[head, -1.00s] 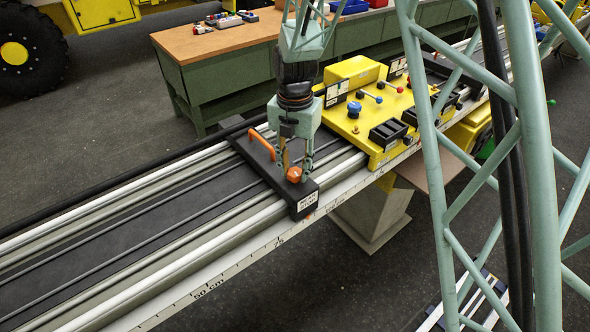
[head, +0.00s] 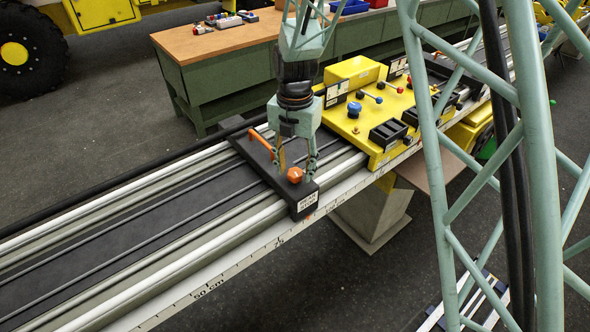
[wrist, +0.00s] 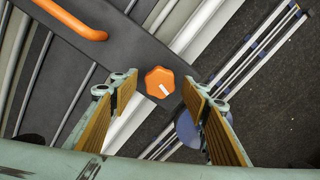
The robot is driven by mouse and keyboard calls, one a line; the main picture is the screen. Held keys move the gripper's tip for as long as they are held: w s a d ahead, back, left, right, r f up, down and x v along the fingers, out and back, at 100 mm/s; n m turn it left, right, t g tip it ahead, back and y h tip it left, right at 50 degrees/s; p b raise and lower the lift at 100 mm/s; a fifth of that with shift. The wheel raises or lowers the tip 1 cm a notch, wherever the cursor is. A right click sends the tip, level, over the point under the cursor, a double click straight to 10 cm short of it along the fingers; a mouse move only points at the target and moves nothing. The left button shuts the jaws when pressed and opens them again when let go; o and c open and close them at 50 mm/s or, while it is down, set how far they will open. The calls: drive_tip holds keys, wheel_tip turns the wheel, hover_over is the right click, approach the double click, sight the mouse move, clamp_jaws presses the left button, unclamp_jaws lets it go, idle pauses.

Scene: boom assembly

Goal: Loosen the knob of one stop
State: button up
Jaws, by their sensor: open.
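The stop (head: 235,140) is a black bar lying across the rails, with a white label on its near end. It has an orange handle (head: 262,142) at its far side and an orange knob (head: 295,174) near its front end. My gripper (head: 296,168) points down over the knob, open and empty. In the wrist view the knob (wrist: 159,82) is a lobed orange disc with a white mark, just ahead of the space between my fingertips (wrist: 162,88). Both fingers show gaps to it there. The exact height above the knob is hard to tell.
A yellow carriage (head: 385,105) with a blue knob, small levers and black blocks sits on the rails to the right. A green workbench (head: 235,75) stands behind. The rails (head: 110,235) left of the stop are clear. A green lattice (head: 440,170) crosses the right foreground.

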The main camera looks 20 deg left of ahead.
sight(295, 172)
wheel_tip(295, 172, up, 12)
drive_tip(key=shift+f, duration=0.15)
idle(0.6)
idle(0.3)
drive_tip(key=s+d+r+m+t+b, duration=0.1)
drive_tip(key=s+d+r+m, duration=0.4)
drive_tip(key=d, duration=0.4)
drive_tip(key=s+d+r+m, duration=0.3)
drive_tip(key=d+r+m, duration=0.25)
drive_tip(key=d, duration=0.25)
drive_tip(key=s+d+r+m+t+b, duration=0.1)
drive_tip(key=s+d+r+m, duration=0.35)
drive_tip(key=d+m, duration=0.35)
drive_tip(key=s+d+r+m, duration=0.1)
drive_tip(key=s+d+m, duration=0.3)
drive_tip(key=s, duration=0.4)
drive_tip(key=s+d+m+t+b, duration=0.1)
drive_tip(key=s+d+m, duration=0.4)
drive_tip(key=s, duration=0.3)
drive_tip(key=s+d+r+m+t, duration=0.1)
drive_tip(key=s+d+m, duration=0.3)
drive_tip(key=s+m, duration=0.3)
drive_tip(key=shift+s+d+r, duration=0.3)
drive_tip(key=shift+s+d, duration=0.05)
drive_tip(key=shift+s, duration=0.05)
